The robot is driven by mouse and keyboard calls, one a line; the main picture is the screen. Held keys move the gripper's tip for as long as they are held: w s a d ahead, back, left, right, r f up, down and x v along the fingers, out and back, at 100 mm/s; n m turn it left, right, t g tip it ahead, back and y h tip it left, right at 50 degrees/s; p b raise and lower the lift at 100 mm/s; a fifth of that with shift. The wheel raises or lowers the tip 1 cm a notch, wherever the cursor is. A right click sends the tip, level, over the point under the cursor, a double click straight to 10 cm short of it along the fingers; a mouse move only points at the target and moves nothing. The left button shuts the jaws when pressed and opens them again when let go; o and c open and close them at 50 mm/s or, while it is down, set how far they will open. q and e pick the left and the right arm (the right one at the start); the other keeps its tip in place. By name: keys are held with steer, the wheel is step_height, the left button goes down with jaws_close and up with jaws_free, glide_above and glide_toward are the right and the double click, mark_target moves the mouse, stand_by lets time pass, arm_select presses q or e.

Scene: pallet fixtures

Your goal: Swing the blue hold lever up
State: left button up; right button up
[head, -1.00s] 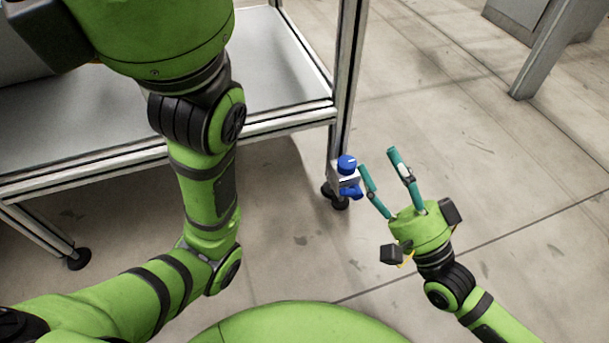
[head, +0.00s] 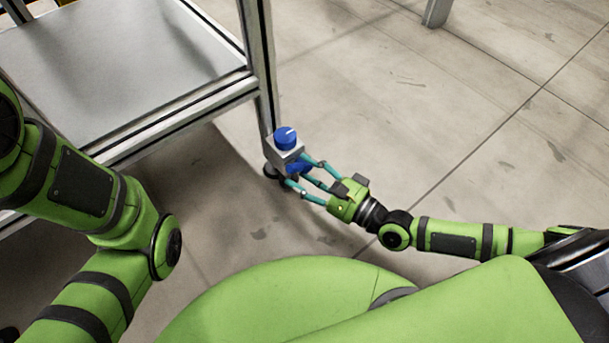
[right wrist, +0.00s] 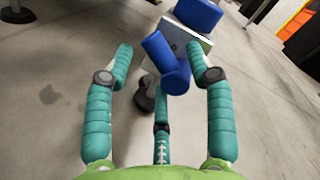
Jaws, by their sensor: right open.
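The blue hold lever (head: 297,168) sits low on a grey block (head: 285,152) at the foot of the frame's corner post. A round blue knob (head: 285,138) tops that block. In the right wrist view the lever (right wrist: 166,62) is a thick blue bar, angled, between the spread teal fingers, and the blue knob (right wrist: 198,13) is beyond it. My right gripper (head: 305,173) is open around the lever's place, its fingers reaching toward the block; I cannot tell whether they touch it. My left gripper is outside the views; only my left arm shows.
The metal frame with a grey shelf (head: 120,70) stands at the left, its post (head: 258,70) rising just behind the block. An orange rack (right wrist: 294,25) shows far off in the right wrist view.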

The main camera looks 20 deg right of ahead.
steer(key=shift+w+a, duration=0.1)
steer(key=c, duration=1.1)
steer(key=shift+o, duration=0.2)
steer(key=shift+r, duration=0.15)
steer(key=shift+w+r, duration=0.15)
steer(key=shift+r, duration=0.15)
stand_by(0.7)
steer(key=o, duration=1.1)
steer(key=shift+c, duration=0.2)
